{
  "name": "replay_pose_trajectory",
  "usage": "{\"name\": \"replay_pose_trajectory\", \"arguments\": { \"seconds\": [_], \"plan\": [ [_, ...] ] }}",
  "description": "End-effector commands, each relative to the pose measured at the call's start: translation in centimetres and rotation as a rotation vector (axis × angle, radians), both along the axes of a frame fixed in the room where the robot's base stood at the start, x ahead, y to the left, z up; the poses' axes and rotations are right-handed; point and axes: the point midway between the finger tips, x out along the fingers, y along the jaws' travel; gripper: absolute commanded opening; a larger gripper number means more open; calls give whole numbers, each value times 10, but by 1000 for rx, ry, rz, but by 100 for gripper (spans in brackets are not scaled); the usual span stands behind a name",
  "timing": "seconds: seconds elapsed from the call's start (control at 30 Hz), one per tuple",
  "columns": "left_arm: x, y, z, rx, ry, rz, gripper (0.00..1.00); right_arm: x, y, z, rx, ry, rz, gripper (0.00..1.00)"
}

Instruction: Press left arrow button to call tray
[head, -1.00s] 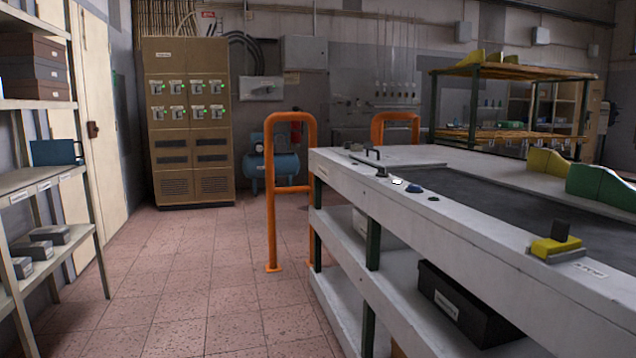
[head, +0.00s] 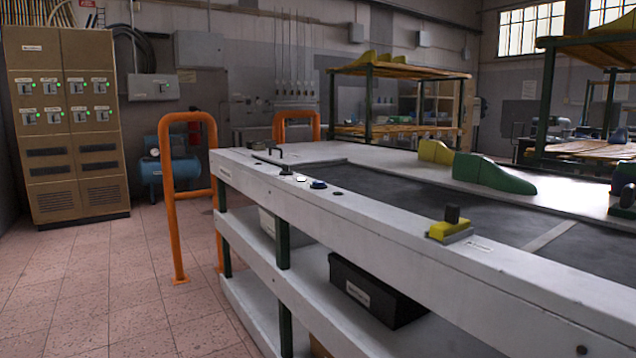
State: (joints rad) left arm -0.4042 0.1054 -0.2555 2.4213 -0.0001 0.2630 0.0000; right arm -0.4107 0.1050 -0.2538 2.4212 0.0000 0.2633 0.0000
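The white workbench (head: 400,234) runs from the centre of the head view to the lower right. No arrow marking can be made out at this size. A yellow block with a black knob (head: 450,226) sits farther right on the rail. No tray can be told apart on the dark recessed surface (head: 400,190). Neither of my grippers is in view.
Orange guard rails (head: 172,210) stand left of the bench. Yellow (head: 434,152) and green (head: 493,174) shoe lasts lie on its far side. A black box (head: 375,288) is on the lower shelf. The tiled floor (head: 90,285) at left is clear.

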Motion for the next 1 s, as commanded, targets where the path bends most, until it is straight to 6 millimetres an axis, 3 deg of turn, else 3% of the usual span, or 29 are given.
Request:
{"name": "replay_pose_trajectory", "arguments": {
  "seconds": [0.17,0.73,1.0],
  "plan": [
    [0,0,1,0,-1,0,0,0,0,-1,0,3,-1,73],
    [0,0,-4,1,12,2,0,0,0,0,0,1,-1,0],
    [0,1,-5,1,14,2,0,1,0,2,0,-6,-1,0]
  ]
}}
